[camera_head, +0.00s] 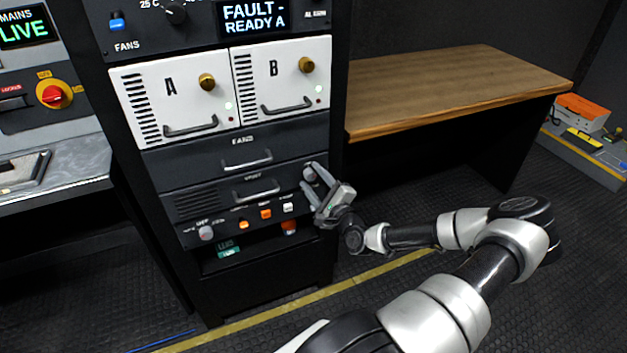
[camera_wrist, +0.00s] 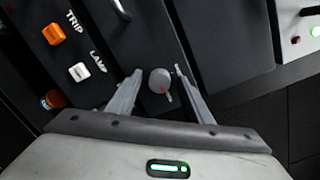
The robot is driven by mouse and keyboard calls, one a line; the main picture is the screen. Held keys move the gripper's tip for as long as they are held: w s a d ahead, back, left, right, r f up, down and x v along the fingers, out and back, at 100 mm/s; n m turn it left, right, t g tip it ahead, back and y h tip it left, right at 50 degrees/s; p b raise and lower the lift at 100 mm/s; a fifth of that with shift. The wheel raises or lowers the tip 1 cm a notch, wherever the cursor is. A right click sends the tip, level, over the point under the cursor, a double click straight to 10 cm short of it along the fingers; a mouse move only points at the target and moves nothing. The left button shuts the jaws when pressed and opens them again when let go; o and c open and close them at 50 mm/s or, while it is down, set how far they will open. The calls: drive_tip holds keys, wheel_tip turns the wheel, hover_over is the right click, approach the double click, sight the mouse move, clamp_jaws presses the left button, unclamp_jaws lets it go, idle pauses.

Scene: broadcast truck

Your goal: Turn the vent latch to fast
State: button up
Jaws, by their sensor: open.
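The vent latch (camera_wrist: 160,81) is a small round grey knob with a red pointer mark, on the dark rack front. In the head view it shows only partly, at the right end of the vent drawer (camera_head: 222,199). My gripper (camera_wrist: 158,70) is open, with one finger on each side of the knob. In the wrist view a gap shows between each finger and the knob, so the fingers look apart from it. In the head view my gripper (camera_head: 309,175) reaches the rack's right edge from the lower right. I cannot read any fast marking near the latch.
An orange button (camera_wrist: 53,34) and a white button (camera_wrist: 79,72) sit left of the latch in the wrist view. Fan drawer handle (camera_head: 248,163) and white modules A (camera_head: 185,100) and B (camera_head: 285,85) are above. A wooden table (camera_head: 450,85) stands right of the rack.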

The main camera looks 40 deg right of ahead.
drive_tip(key=shift+c, duration=0.4)
drive_tip(key=c, duration=1)
drive_tip(key=shift+n, duration=0.3)
drive_tip(key=n+b, duration=0.1)
drive_tip(key=n, duration=0.3)
drive_tip(key=shift+a+n, duration=0.1)
drive_tip(key=shift+n, duration=0.2)
drive_tip(key=n, duration=0.3)
drive_tip(key=shift+g, duration=0.3)
drive_tip(key=n+b, duration=0.1)
drive_tip(key=n, duration=0.3)
drive_tip(key=shift+n+h, duration=0.3)
drive_tip(key=shift+h, duration=0.1)
drive_tip(key=shift+n+b, duration=1.05)
drive_tip(key=shift+n, duration=1.05)
drive_tip(key=shift+g+h, duration=0.3)
drive_tip(key=shift+g, duration=0.1)
